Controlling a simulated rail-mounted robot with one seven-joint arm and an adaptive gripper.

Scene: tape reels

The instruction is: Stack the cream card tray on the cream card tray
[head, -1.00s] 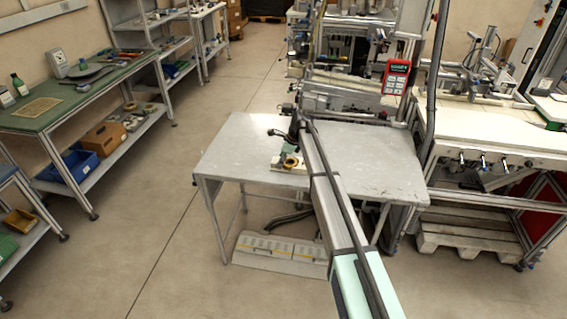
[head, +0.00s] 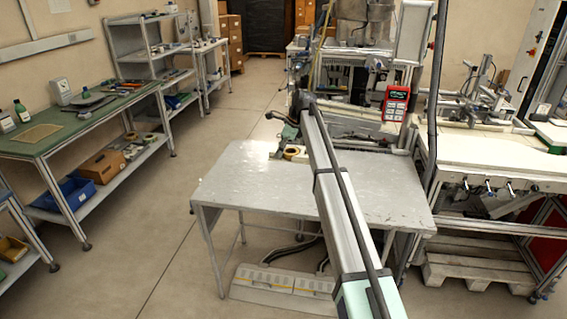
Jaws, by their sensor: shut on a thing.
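One cream card tray (head: 302,158) shows small and partly covered, at the back of the grey table, with a yellow-brown tape reel (head: 294,151) on it. My gripper (head: 289,144) is shut on this tray and holds it near the table's far edge. The exact grip and the gap to the table are too small to tell. I cannot make out a second cream card tray; my arm hides part of the table.
The grey table (head: 250,185) is bare on its left and front. A machine with a red handheld panel (head: 396,104) stands behind it. A white workbench (head: 500,155) is at the right, and a green-topped bench (head: 85,115) at the left. Floor is free between.

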